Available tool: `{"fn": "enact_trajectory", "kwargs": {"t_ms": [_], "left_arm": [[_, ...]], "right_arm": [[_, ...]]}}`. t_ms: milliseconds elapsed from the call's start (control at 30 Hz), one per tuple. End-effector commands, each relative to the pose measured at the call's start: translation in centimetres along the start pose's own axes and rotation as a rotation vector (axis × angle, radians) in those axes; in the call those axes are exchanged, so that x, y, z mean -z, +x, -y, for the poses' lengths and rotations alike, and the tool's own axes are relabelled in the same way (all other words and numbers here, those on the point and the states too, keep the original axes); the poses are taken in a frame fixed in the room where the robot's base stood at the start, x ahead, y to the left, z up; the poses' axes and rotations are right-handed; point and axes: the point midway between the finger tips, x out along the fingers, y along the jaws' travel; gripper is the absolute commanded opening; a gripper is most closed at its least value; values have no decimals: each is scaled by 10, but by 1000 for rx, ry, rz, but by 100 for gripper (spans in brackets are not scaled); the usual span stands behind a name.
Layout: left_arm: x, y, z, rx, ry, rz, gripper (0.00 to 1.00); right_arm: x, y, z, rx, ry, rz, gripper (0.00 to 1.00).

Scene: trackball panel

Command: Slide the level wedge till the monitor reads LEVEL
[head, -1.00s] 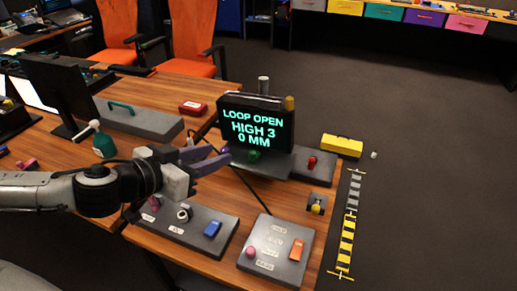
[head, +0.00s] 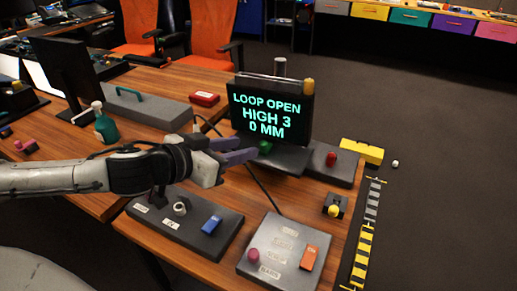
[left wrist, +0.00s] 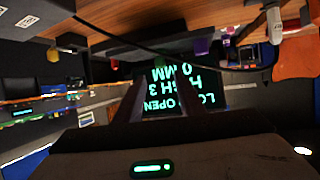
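The monitor (head: 270,112) stands on the wooden table and reads LOOP OPEN, HIGH 3, 0 MM. It also shows upside down in the left wrist view (left wrist: 172,88). A dark slab (head: 287,160) lies at its foot, with a small green piece (head: 265,147) on it. I cannot tell for sure which piece is the level wedge. My left gripper (head: 246,147) has purple-grey fingers and is just left of the green piece, in front of the monitor. In the left wrist view its two fingers (left wrist: 160,84) are apart with nothing between them. My right gripper is out of view.
A panel with a blue switch (head: 212,224) lies below my left arm. A grey panel with a pink ball (head: 253,255) and orange switch (head: 309,257) is at the front. A red button (head: 331,158) and yellow knob (head: 334,210) are at the right. A cable crosses the table.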

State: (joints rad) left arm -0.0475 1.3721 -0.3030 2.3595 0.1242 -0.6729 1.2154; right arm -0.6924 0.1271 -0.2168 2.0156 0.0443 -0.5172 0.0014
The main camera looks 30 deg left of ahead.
Motion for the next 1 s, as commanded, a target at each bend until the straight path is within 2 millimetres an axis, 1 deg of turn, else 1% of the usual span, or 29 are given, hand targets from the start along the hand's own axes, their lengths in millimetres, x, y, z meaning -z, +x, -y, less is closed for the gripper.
{"fn": "enact_trajectory", "kwargs": {"t_ms": [67,200,500,700,967,1000], "left_arm": [[2,9,3,6,-8,-5,35],[3,25,0,1,-5,-4,35],[0,65,1,3,-4,0,35],[0,75,1,2,-2,0,35],[-1,76,1,2,-1,1,35],[0,76,1,2,-1,1,29]], "right_arm": [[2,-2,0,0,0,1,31],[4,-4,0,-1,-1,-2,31],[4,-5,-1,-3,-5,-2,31],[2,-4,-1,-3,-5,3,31],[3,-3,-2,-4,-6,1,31],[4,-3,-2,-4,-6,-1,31]]}}
